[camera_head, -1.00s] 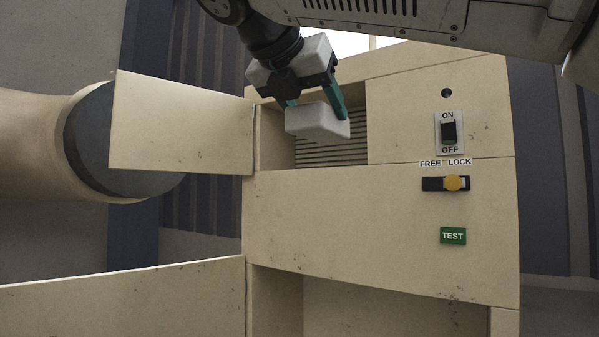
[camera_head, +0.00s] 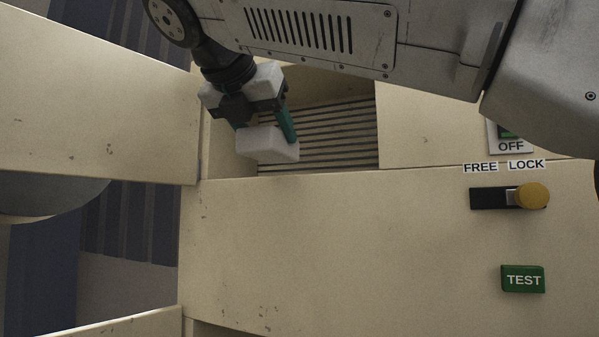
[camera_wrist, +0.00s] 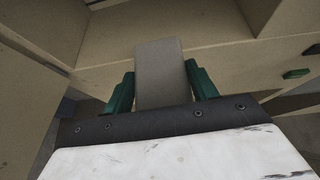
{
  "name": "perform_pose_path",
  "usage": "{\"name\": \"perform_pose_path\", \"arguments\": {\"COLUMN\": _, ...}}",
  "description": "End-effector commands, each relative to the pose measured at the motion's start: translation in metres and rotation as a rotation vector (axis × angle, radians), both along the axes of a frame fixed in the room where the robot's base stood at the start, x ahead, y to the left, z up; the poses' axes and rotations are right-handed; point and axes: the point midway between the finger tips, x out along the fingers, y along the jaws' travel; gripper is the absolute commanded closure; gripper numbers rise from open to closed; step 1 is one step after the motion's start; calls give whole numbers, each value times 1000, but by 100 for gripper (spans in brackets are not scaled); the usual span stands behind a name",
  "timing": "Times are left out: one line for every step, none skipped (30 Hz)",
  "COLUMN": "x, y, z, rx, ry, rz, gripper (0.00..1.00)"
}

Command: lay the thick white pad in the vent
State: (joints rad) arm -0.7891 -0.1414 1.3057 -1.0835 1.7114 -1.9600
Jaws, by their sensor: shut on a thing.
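The thick white pad (camera_head: 266,145) is held between the teal fingers of my gripper (camera_head: 264,130). In the wrist view the pad (camera_wrist: 161,75) sits between the two fingers of my gripper (camera_wrist: 162,88). The vent (camera_head: 335,132) is a slatted recess in the cream cabinet, with its door open at the left. In the head view the pad overlaps the left part of the opening and hides some slats. I cannot tell how far the pad is from the slats.
The open vent door (camera_head: 95,100) stands out at the left. The cream cabinet front (camera_head: 350,240) carries a FREE/LOCK slider with a yellow knob (camera_head: 533,196), a green TEST button (camera_head: 523,279) and a switch (camera_head: 510,140) partly hidden by my arm. Another open door (camera_head: 120,325) shows at lower left.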

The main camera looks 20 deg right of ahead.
Motion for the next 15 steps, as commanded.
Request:
{"name": "perform_pose_path", "arguments": {"x": 9, "y": -9, "z": 0, "rx": 0, "ry": 0, "rz": -7, "gripper": 64}}
{"name": "perform_pose_path", "arguments": {"x": 15, "y": -15, "z": 0, "rx": 0, "ry": -1, "rz": -9, "gripper": 64}}
{"name": "perform_pose_path", "arguments": {"x": 23, "y": -21, "z": 0, "rx": 0, "ry": -1, "rz": -7, "gripper": 64}}
{"name": "perform_pose_path", "arguments": {"x": 29, "y": -26, "z": 0, "rx": 0, "ry": 0, "rz": -7, "gripper": 64}}
{"name": "perform_pose_path", "arguments": {"x": 36, "y": -32, "z": 0, "rx": 0, "ry": -2, "rz": -8, "gripper": 64}}
{"name": "perform_pose_path", "arguments": {"x": 44, "y": -39, "z": 0, "rx": -1, "ry": 0, "rz": -8, "gripper": 64}}
{"name": "perform_pose_path", "arguments": {"x": 50, "y": -44, "z": 0, "rx": 0, "ry": 0, "rz": -8, "gripper": 64}}
{"name": "perform_pose_path", "arguments": {"x": 56, "y": -50, "z": 0, "rx": 0, "ry": -1, "rz": -7, "gripper": 64}}
{"name": "perform_pose_path", "arguments": {"x": 63, "y": -56, "z": 0, "rx": -1, "ry": -1, "rz": -7, "gripper": 64}}
{"name": "perform_pose_path", "arguments": {"x": 69, "y": -61, "z": 0, "rx": 0, "ry": -1, "rz": -7, "gripper": 64}}
{"name": "perform_pose_path", "arguments": {"x": 73, "y": -65, "z": 0, "rx": 0, "ry": 0, "rz": -7, "gripper": 64}}
{"name": "perform_pose_path", "arguments": {"x": 79, "y": -70, "z": 0, "rx": 0, "ry": -1, "rz": -6, "gripper": 64}}
{"name": "perform_pose_path", "arguments": {"x": 82, "y": -74, "z": 0, "rx": 0, "ry": -1, "rz": -6, "gripper": 64}}
{"name": "perform_pose_path", "arguments": {"x": 86, "y": -76, "z": 0, "rx": 0, "ry": -1, "rz": -6, "gripper": 64}}
{"name": "perform_pose_path", "arguments": {"x": 89, "y": -79, "z": 0, "rx": 0, "ry": -2, "rz": -4, "gripper": 64}}
